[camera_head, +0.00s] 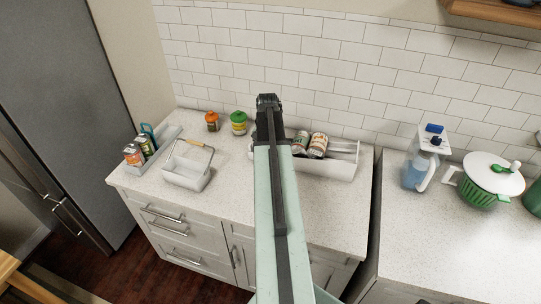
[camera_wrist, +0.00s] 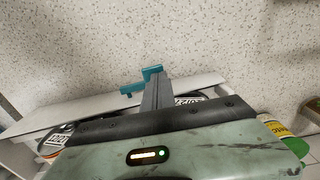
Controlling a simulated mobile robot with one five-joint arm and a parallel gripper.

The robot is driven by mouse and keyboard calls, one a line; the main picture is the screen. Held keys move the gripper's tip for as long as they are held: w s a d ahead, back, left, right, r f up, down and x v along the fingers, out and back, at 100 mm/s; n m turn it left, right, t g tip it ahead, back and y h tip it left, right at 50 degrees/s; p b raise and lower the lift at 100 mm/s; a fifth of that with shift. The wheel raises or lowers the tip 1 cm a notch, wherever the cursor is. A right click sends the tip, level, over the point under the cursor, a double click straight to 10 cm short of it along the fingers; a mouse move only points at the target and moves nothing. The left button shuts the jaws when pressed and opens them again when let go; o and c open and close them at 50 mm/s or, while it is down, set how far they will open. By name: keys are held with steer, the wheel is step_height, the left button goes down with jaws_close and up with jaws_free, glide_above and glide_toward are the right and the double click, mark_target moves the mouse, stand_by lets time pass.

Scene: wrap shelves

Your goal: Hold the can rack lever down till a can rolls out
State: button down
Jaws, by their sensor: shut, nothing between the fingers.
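The white can rack (camera_head: 325,168) stands on the counter against the tiled wall, right of my arm, with cans (camera_head: 317,146) lying in it. In the wrist view the rack (camera_wrist: 72,112) runs across the picture, with labelled cans (camera_wrist: 57,141) partly hidden by my wrist. Its teal lever (camera_wrist: 132,89) shows at the rack's far edge. My gripper (camera_wrist: 155,84) is shut and empty, its tips over the lever; I cannot tell whether they touch. In the head view my arm hides the lever and fingertips.
A second rack (camera_head: 170,134) with cans and a teal part stands at the counter's left end. A white basket (camera_head: 188,172) stands near it. An orange jar (camera_head: 212,121) and a green jar (camera_head: 239,123) stand by the wall. The front counter is mostly clear.

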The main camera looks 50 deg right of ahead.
steer(key=shift+s, duration=0.1)
stand_by(0.7)
steer(key=shift+d+r+p, duration=0.1)
steer(key=shift+r+p, duration=1.05)
steer(key=shift+p, duration=0.05)
step_height(320, 180, up, 13)
steer(key=s+p, duration=0.1)
steer(key=p, duration=1.2)
steer(key=shift+s+d, duration=0.25)
steer(key=shift+s, duration=0.05)
